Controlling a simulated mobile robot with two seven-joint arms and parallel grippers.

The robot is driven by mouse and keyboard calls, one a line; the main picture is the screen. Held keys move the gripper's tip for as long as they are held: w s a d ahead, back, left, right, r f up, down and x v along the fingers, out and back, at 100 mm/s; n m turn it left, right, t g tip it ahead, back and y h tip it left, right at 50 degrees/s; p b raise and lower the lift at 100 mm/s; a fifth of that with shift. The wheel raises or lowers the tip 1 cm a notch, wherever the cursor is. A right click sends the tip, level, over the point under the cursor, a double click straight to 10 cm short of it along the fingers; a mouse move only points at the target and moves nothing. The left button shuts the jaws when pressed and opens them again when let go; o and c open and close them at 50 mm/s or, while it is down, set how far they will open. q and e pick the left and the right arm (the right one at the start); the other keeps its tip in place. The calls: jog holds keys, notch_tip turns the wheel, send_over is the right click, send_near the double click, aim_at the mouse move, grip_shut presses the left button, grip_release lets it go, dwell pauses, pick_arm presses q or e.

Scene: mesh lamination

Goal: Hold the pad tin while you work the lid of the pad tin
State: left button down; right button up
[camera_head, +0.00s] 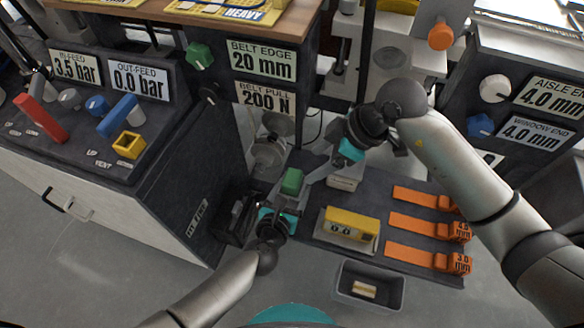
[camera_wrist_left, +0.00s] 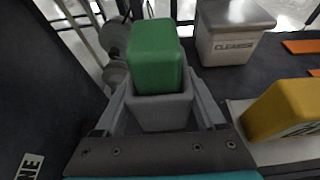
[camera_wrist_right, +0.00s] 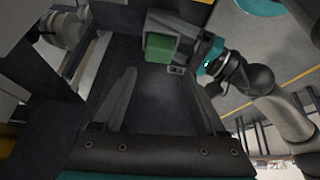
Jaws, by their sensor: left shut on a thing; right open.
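The pad tin appears as a grey box (camera_wrist_left: 162,112) with a green block-like lid (camera_wrist_left: 154,55) on it. My left gripper (camera_head: 281,199) is shut on the grey body, one finger on each side, and the lid stands above the fingers. In the head view the green lid (camera_head: 291,182) shows between my two grippers. My right gripper (camera_head: 312,177) is open beside the tin. In the right wrist view the lid (camera_wrist_right: 160,47) sits just beyond the fingertips, apart from them. Much of the tin's body is hidden in the head view.
A pale box marked with a word like CLEANER (camera_wrist_left: 233,30) stands close by on the dark bench. A yellow block (camera_head: 351,224) sits on a pale base, with orange strips (camera_head: 415,225) to its right. A grey bin (camera_head: 371,287) is in front. A control cabinet (camera_head: 165,190) borders the left.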

jog(key=shift+o, duration=0.4)
jog(key=n, duration=0.1)
jog(key=a+n, duration=0.1)
jog(key=n, duration=0.1)
jog(key=shift+a+r, duration=0.2)
jog(key=shift+r, duration=0.05)
notch_tip(320, 180, up, 3)
jog(key=n+g, duration=0.1)
jog(key=n, duration=1.7)
send_over(292, 180)
jog(key=s+a, duration=0.2)
jog(key=a, duration=0.1)
jog(key=a+r+n+h, duration=0.2)
jog(key=a+n+h, duration=0.15)
jog(key=n, duration=2.05)
jog(key=w+d+f+n+h, duration=0.2)
jog(key=d+f+n, duration=0.1)
jog(key=d+n, duration=0.4)
jog(key=shift+n+g, duration=0.3)
jog(key=shift+n, duration=0.3)
jog(key=f, duration=1.2)
jog(key=shift+a, duration=0.3)
